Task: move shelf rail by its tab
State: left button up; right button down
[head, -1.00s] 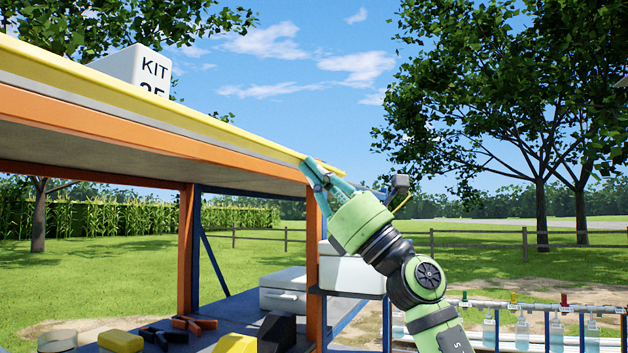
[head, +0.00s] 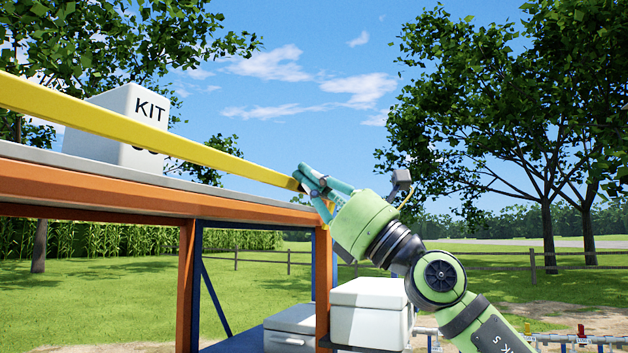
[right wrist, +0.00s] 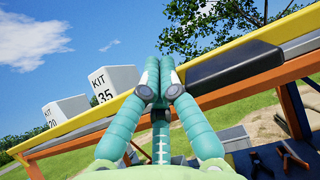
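The shelf rail (head: 150,130) is a long yellow bar that runs along the front of an orange-edged shelf (head: 120,192). In the head view it stands above the shelf's edge, with a gap between them. In the right wrist view the fingers of my right gripper (right wrist: 158,80) are close together, in front of the yellow rail (right wrist: 262,36). The tab itself is hidden by the fingers. My left gripper is in neither view.
A white KIT box (head: 115,130) stands on the shelf behind the rail; two show in the right wrist view. White cases (head: 368,312) stand lower down near the orange post. A dark bar (right wrist: 235,66) lies beside the rail.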

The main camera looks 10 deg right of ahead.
jog(key=g+h+p, duration=0.1)
jog(key=w+a+r+h+p, duration=0.1)
jog(key=p, duration=0.1)
jog(key=shift+a+r+g+h, duration=0.1)
jog(key=shift+a+g+h, duration=0.2)
jog(key=shift+g, duration=0.1)
jog(key=shift+w+a+f, duration=0.1)
jog(key=shift+f, duration=0.1)
dwell(1.4)
